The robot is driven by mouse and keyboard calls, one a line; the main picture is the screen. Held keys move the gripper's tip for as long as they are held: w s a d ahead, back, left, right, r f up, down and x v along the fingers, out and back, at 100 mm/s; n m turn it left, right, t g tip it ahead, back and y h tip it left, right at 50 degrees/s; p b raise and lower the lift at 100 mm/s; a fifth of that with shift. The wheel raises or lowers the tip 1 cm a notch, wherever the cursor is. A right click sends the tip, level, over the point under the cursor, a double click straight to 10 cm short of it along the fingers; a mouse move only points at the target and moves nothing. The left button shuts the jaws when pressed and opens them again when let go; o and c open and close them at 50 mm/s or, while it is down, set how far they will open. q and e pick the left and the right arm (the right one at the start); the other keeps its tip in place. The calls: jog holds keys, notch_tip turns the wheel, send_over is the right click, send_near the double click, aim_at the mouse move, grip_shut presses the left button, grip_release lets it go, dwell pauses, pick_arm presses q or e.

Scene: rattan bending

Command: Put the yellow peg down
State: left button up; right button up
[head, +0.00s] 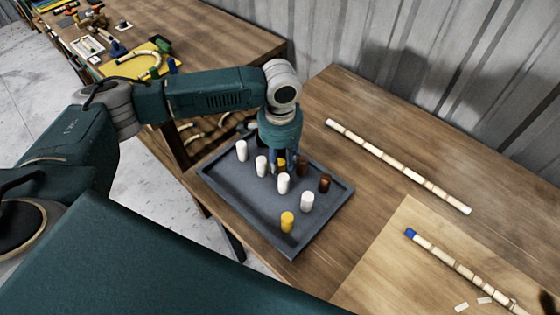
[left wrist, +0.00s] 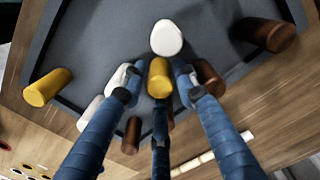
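A yellow peg (head: 281,163) stands between the fingers of my left gripper (head: 284,162), over the far part of the grey tray (head: 254,208). In the left wrist view this yellow peg (left wrist: 160,76) is framed by the three blue fingers (left wrist: 158,88). The fingertips are close around it, and I cannot tell whether they touch it or whether its base rests on the tray. A second yellow peg (head: 287,222) stands at the near corner, apart from the gripper. My right gripper is not in view.
White pegs (head: 307,201) and brown pegs (head: 324,183) stand close around the gripper. A segmented pale rod (head: 398,166) lies right of the tray. A blue-ended rod (head: 455,263) lies on a lighter board (head: 385,262). The tray's near left part is clear.

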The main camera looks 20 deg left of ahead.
aim_at(280, 161)
pick_arm(q)
jog(key=shift+r, duration=0.15)
notch_tip(280, 161, up, 12)
jog(key=b, duration=0.2)
dwell(0.8)
